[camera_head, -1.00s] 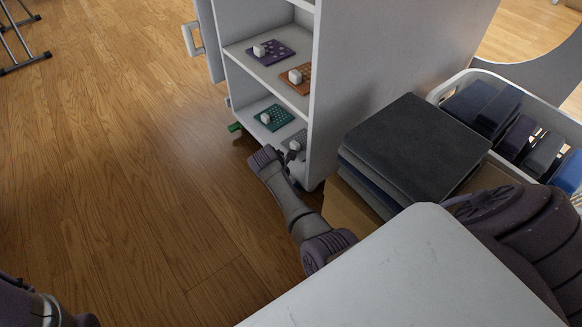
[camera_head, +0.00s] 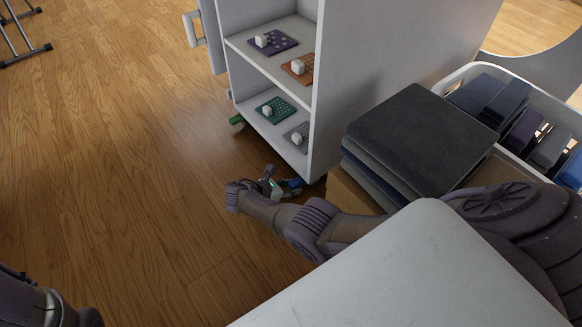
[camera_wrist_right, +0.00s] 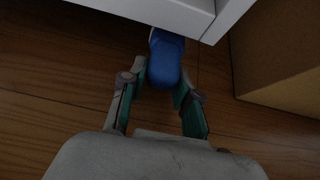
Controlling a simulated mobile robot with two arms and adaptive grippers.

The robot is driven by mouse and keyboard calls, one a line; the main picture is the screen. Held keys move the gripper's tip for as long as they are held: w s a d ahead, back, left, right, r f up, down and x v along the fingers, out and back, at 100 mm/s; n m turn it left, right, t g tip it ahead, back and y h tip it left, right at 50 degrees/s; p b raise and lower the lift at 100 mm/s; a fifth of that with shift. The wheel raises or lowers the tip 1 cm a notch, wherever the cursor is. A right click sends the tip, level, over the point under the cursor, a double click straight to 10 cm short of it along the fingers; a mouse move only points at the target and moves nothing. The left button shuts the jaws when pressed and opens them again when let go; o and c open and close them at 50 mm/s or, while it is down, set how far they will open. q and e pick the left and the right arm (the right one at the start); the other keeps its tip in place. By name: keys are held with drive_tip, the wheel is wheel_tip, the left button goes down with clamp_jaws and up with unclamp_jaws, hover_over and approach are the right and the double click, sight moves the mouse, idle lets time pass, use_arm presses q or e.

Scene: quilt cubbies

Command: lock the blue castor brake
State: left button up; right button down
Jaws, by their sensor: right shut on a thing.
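The blue castor brake (camera_head: 294,183) sticks out low under the front corner of the white cubby cabinet (camera_head: 362,70). In the right wrist view the blue brake pedal (camera_wrist_right: 165,62) lies between the fingertips, with its far end under the cabinet edge. My right gripper (camera_head: 278,187) is down near the floor at this castor. It also shows in the right wrist view (camera_wrist_right: 161,80), its fingers shut on the pedal's sides. My left gripper is out of view; only part of my left arm shows at the lower left.
A green castor brake (camera_head: 237,119) shows under the cabinet's other front corner. Folded dark quilts (camera_head: 415,135) lie on a cardboard box (camera_head: 350,192) right of the cabinet. A white basket (camera_head: 470,70) holds rolled quilts.

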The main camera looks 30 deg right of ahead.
drive_tip(key=shift+f+h+b, duration=0.35)
drive_tip(key=shift+h+b, duration=0.35)
drive_tip(key=shift+b, duration=0.25)
drive_tip(key=c, duration=0.8)
unclamp_jaws()
drive_tip(key=shift+c, duration=0.2)
drive_tip(key=v, duration=1.2)
drive_tip(key=shift+s, duration=0.1)
